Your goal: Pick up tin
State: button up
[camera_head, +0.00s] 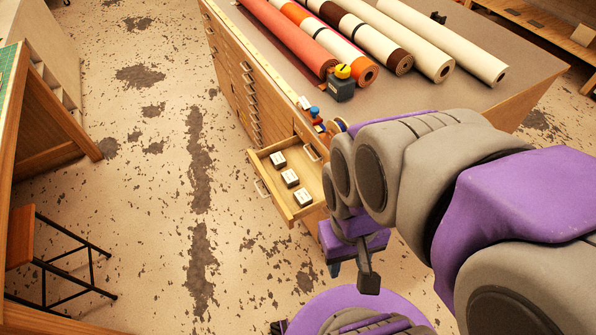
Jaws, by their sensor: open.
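My gripper (351,271) hangs below my arm, to the right of and nearer than the drawer (262,166). Its fingers point down and stand apart, with nothing visible between them. My arm hides part of the cabinet and the drawer's right side.
The drawer juts from a wooden cabinet (234,80). Several long rolls, including an orange one (290,37), lie on its top. A dark and yellow object (342,83) stands at the top's near edge. A stool (48,250) is at left. The speckled floor between is clear.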

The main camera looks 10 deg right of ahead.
jog(key=o, duration=0.6)
jog(key=w+a+p, duration=0.1)
jog(key=w, duration=0.6)
jog(key=shift+w+n, duration=0.4)
jog(key=shift+o, duration=0.4)
jog(key=w+f+p, duration=0.1)
jog(key=w+f, duration=0.1)
jog(key=w, duration=0.4)
jog(key=w+d+f+n+p, duration=0.1)
jog(key=w+f, duration=0.1)
jog(key=w, duration=0.5)
jog(key=shift+d+t+p, duration=0.25)
jog(key=shift+t+p, duration=0.1)
jog(key=shift+t, duration=0.05)
jog(key=n+t+p, duration=0.1)
jog(key=n+p, duration=0.1)
jog(key=p, duration=0.1)
send_over(303, 196)
notch_tip(303, 196, down, 16)
notch_tip(303, 196, down, 12)
jog(key=shift+a+r+b, duration=0.15)
jog(key=shift+b, duration=0.6)
jog(key=shift+w+f+b, duration=0.1)
jog(key=shift+f+b, duration=0.3)
jog(key=shift+f, duration=1.7)
